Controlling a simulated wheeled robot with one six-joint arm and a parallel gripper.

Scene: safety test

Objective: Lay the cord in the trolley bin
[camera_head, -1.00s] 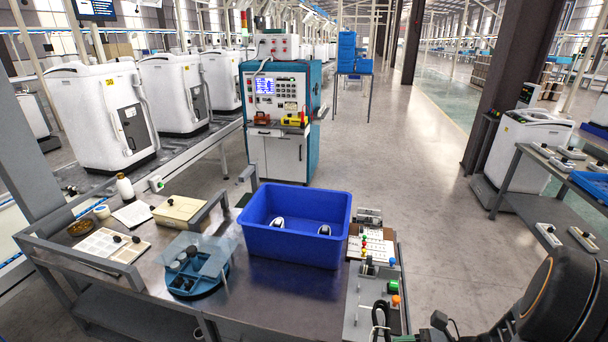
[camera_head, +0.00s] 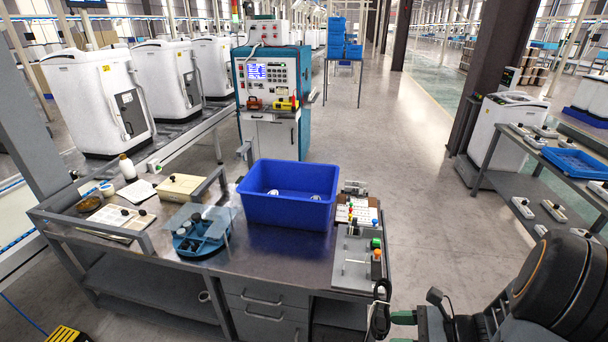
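A dark looped cord (camera_head: 381,308) hangs at the front right corner of the grey workbench. My gripper (camera_head: 402,317), with a green part at its tip, is at the bottom beside the cord. It appears shut on the cord, though the grip itself is small and partly cut off by the frame edge. A blue open bin (camera_head: 289,213) stands on the workbench with small white items inside, left of and beyond the cord. I cannot tell whether this is the trolley bin; no trolley is plainly visible.
The workbench (camera_head: 270,258) also bears a blue round holder (camera_head: 200,230), a beige box (camera_head: 183,187) and a grey fixture (camera_head: 352,262) with coloured knobs. Blue crates (camera_head: 345,40) stand on a far stand. A side bench (camera_head: 520,175) holds a blue tray (camera_head: 575,163). The aisle floor is clear.

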